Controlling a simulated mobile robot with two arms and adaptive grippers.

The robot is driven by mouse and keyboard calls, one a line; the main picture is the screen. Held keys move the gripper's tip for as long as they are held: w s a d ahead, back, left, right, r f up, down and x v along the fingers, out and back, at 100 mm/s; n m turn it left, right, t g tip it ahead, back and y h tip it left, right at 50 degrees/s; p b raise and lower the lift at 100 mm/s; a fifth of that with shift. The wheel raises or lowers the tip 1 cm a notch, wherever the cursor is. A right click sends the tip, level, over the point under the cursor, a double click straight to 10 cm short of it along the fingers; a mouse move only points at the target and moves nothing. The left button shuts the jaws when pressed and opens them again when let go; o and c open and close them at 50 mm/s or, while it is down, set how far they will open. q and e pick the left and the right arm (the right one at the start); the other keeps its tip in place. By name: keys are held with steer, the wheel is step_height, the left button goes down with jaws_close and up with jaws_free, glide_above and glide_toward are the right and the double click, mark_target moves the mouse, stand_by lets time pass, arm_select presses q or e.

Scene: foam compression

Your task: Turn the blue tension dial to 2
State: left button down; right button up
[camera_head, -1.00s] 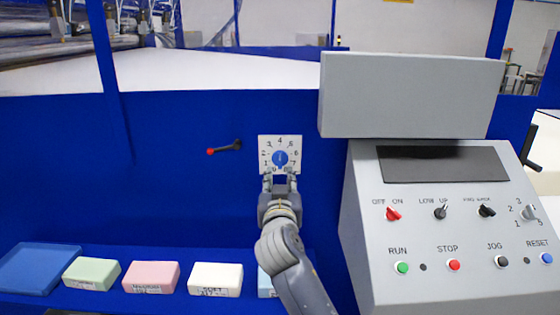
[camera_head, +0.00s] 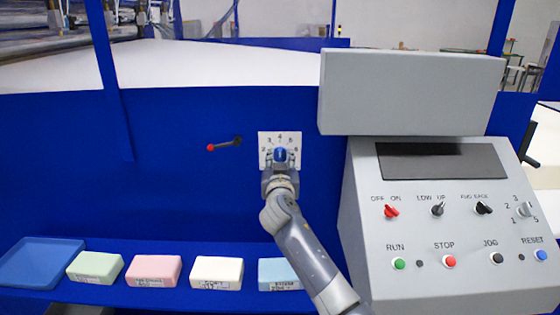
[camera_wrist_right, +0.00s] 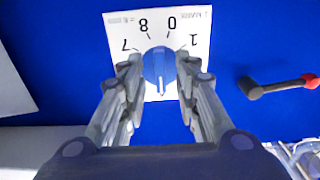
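The blue tension dial (camera_head: 280,154) sits on a white square plate (camera_head: 264,139) with numbers, on the blue machine wall. It also shows in the right wrist view (camera_wrist_right: 159,66), where the picture is upside down and 7, 8, 0 and 1 are readable. The dial's white mark points to the bottom of that view, away from 8 and 0. My right gripper (camera_head: 281,164) is at the dial, with one finger on each side of it in the wrist view (camera_wrist_right: 160,72). The fingers are apart; I cannot tell whether they touch the dial. My left gripper is not in view.
A red-tipped lever (camera_head: 225,146) sticks out left of the plate. A grey control console (camera_head: 440,285) stands to the right. A blue shelf (camera_head: 225,296) below holds several foam blocks and a blue tray (camera_head: 42,262).

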jaws_close()
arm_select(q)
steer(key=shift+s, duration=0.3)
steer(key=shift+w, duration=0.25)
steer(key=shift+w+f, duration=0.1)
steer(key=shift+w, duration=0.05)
arm_select(e)
steer(key=shift+n, duration=0.4)
